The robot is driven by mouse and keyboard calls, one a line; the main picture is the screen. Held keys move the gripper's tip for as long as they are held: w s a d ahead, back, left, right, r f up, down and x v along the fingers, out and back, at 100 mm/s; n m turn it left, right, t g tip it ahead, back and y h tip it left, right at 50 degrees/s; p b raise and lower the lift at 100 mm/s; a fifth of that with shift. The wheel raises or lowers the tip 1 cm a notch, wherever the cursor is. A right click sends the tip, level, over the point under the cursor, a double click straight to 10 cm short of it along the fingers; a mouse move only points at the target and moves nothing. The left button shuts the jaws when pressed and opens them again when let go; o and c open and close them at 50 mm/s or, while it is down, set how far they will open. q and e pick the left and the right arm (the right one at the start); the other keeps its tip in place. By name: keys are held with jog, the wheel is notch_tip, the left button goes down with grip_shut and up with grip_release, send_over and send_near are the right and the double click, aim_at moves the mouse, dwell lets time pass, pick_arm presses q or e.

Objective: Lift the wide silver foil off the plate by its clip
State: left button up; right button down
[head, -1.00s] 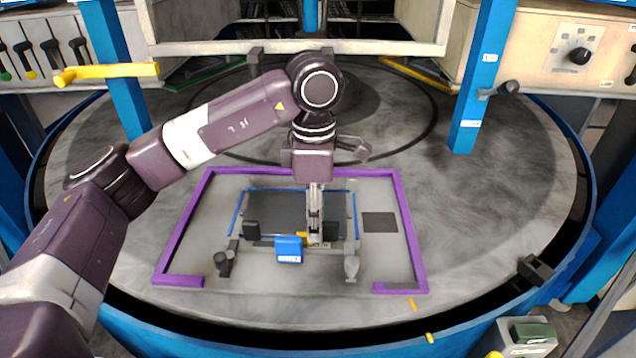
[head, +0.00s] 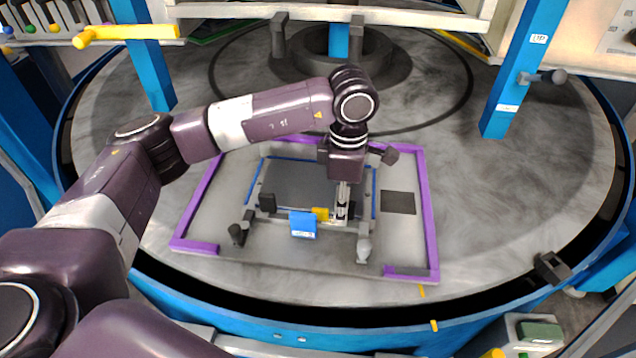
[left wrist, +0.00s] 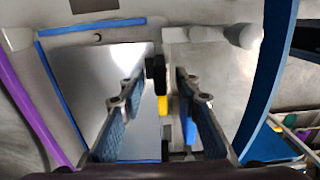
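A wide flat sheet, dark grey in the head view (head: 298,185) and bright silver in the left wrist view (left wrist: 85,75), lies on the grey plate (head: 215,205) between blue strips. I take it for the foil. A second black block is partly behind my left gripper (head: 342,214), which points down at the front right edge. In the left wrist view its fingers (left wrist: 158,108) stand apart, with a black block (left wrist: 155,75) and yellow piece between or just beyond them. My right gripper is not in view.
A purple frame (head: 432,215), open at the front, borders the plate. Small grey posts (head: 364,246) stand at the plate's front. A dark square (head: 398,203) lies to the right.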

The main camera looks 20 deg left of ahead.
pick_arm(q)
jog(key=shift+c, duration=0.2)
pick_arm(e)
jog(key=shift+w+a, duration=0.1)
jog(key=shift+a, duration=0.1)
pick_arm(q)
grip_shut()
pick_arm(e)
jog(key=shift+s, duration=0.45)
